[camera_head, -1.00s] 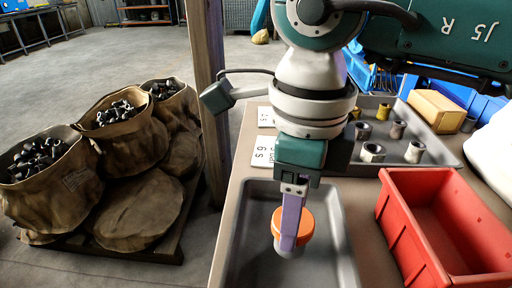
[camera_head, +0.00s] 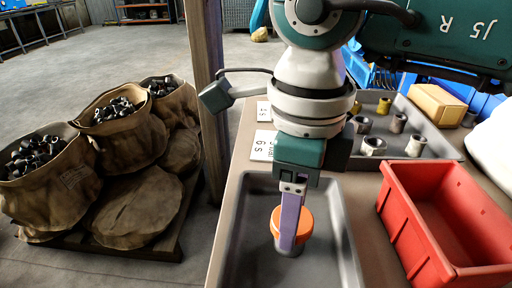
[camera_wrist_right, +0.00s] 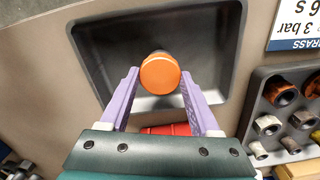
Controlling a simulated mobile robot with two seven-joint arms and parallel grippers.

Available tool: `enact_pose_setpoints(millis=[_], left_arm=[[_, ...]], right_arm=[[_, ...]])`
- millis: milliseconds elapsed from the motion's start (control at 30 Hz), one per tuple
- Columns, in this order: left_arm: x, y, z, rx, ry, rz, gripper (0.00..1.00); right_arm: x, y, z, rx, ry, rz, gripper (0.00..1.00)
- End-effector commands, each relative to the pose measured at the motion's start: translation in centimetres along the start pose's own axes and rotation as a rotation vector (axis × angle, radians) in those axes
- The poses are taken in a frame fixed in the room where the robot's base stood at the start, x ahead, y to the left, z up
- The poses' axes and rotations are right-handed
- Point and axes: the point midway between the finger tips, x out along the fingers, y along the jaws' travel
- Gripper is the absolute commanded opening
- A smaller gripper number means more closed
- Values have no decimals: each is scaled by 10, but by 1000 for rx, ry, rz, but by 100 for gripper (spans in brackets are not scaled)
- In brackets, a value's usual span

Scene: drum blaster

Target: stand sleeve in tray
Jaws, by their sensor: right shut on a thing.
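The sleeve (camera_head: 290,247) is a short grey cylinder with an orange top, held upright. My right gripper (camera_head: 291,230) is shut on it, with a purple finger in front of it in the head view. In the right wrist view the orange top (camera_wrist_right: 160,74) shows between the purple fingers of the gripper (camera_wrist_right: 158,85). The shallow grey tray (camera_head: 350,262) lies beneath, and the sleeve is over its floor. I cannot tell whether the sleeve's lower end touches the floor. My left gripper is not in view.
A red bin (camera_head: 420,238) stands right of the tray. Label cards (camera_head: 263,146) lie behind the near tray. A wooden post (camera_head: 208,120) and sacks of black parts (camera_head: 120,130) are left.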

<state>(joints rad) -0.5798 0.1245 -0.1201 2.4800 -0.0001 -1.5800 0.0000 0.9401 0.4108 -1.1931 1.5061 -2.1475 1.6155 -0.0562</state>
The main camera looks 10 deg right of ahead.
Motion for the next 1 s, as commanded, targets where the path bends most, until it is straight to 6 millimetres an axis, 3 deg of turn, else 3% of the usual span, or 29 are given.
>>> enact_pose_setpoints(millis=[33, 67, 333, 667, 1000], left_arm=[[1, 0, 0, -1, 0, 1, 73], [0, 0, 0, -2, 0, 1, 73], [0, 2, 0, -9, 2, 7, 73], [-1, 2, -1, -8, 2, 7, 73], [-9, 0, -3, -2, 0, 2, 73]], right_arm=[[1, 0, 0, 0, -1, -1, 0], [0, 0, 0, 0, -1, -1, 66], [0, 0, 0, 0, 0, 0, 97], [-4, 0, 0, 0, -1, -1, 98], [-68, -1, 1, 0, -3, -4, 98]])
